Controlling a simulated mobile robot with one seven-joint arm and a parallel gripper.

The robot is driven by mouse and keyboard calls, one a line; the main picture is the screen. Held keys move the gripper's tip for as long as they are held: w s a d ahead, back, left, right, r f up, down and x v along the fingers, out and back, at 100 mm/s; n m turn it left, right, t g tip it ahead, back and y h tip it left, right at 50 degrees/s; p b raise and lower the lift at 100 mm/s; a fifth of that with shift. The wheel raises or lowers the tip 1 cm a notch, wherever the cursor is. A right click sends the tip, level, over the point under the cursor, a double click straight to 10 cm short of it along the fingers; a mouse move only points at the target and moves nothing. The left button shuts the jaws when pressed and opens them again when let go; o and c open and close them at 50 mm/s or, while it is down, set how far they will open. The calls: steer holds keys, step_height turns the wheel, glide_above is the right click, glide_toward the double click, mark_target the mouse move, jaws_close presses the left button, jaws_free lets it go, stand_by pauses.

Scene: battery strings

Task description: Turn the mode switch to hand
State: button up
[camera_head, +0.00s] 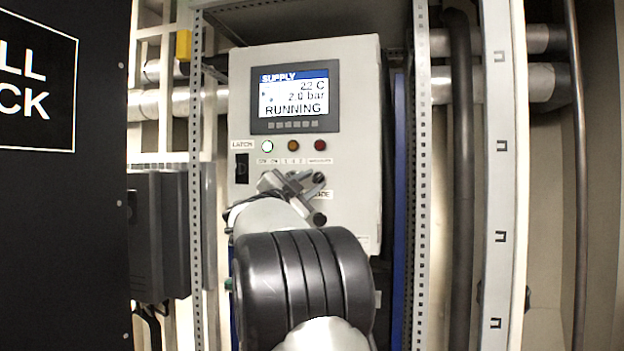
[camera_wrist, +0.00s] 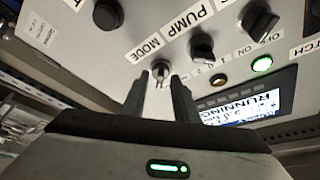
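The mode switch (camera_wrist: 161,71) is a small silver selector on the pale panel, beside the MODE label (camera_wrist: 142,50) in the wrist view. My gripper (camera_wrist: 159,80) is open. Its two dark fingers point at the panel, one on each side of the switch, with visible gaps. I cannot tell how far the fingertips are from the panel face. The switch's pointing direction and position marks are too small to read. In the head view my gripper (camera_head: 294,188) is in front of the lower panel and hides the switch; the MODE label is partly covered.
A black PUMP knob (camera_wrist: 203,48) is close to the right finger in the wrist view. Other black knobs (camera_wrist: 108,14) and (camera_wrist: 260,20) stand out nearby. The display (camera_head: 293,97) reads RUNNING, with a lit green lamp (camera_head: 267,146) below. Perforated rack posts (camera_head: 420,180) flank the panel.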

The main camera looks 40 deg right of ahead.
steer(key=shift+w+d+r, duration=0.1)
steer(key=shift+d, duration=0.15)
jaws_close()
